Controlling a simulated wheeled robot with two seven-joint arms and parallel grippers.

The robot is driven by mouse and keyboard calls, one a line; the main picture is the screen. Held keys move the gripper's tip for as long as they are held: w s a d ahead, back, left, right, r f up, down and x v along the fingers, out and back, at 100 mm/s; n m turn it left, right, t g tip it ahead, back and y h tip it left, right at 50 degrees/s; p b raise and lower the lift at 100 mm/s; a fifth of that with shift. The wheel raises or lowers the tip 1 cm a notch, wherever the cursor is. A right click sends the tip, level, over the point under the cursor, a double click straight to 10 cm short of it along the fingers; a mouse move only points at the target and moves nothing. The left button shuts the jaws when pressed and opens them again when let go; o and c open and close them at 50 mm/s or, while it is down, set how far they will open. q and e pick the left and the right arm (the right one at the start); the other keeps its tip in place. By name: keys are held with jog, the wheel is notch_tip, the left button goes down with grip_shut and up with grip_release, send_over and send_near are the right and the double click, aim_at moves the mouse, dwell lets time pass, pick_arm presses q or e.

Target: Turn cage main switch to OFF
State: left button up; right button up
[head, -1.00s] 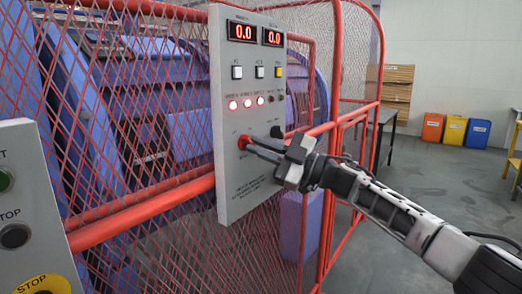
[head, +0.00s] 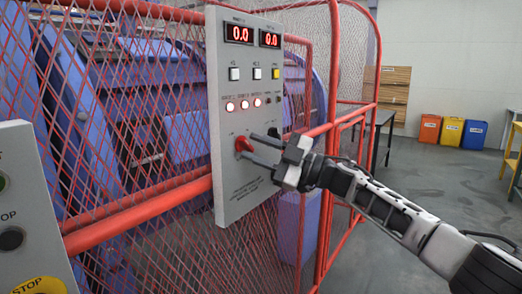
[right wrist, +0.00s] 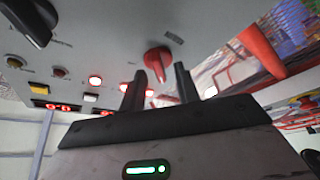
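A red rotary switch (head: 242,146) sits on the lower part of the grey control panel (head: 240,195) in the head view. It also shows in the right wrist view (right wrist: 157,59), with its narrow grip pointing toward my gripper. The lettering around it is too small to read, so its set position cannot be told. My right gripper (head: 249,146) is open, its two fingers pointing at the red switch. In the right wrist view the switch appears between and just beyond the fingertips (right wrist: 160,70), with a gap on both sides. My left gripper is not in view.
A black knob (right wrist: 32,20) is on the same panel. Above are lit lamps, buttons and two red displays reading 0.0 (head: 239,33). A red mesh cage (head: 120,120) stands behind the panel. Another grey panel with buttons (head: 25,200) is at near left. Colored bins (head: 451,131) stand far back.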

jog(key=b+v, duration=0.2)
jog(key=v, duration=1.4)
jog(key=shift+a+f, duration=0.1)
jog(key=s+a+f+m+t+h, duration=0.4)
jog(key=f+m, duration=0.3)
jog(key=f, duration=0.4)
jog(key=s+a+f+m+t+h, duration=0.3)
jog(key=s+a+f+m+t, duration=0.3)
jog(key=f, duration=0.4)
jog(key=s+d+f+m+g+h, duration=0.3)
jog(key=s+d+f+m+h, duration=0.1)
jog(key=s+f, duration=0.4)
jog(key=s+d+f+m+g+h+p, duration=0.1)
jog(key=s+d+f+m+g+h, duration=0.2)
jog(key=s+f, duration=0.5)
jog(key=s+d+m+h, duration=0.1)
jog(key=s+h, duration=0.1)
jog(key=s, duration=0.3)
jog(key=shift+f+m, duration=0.3)
jog(key=shift+w, duration=0.1)
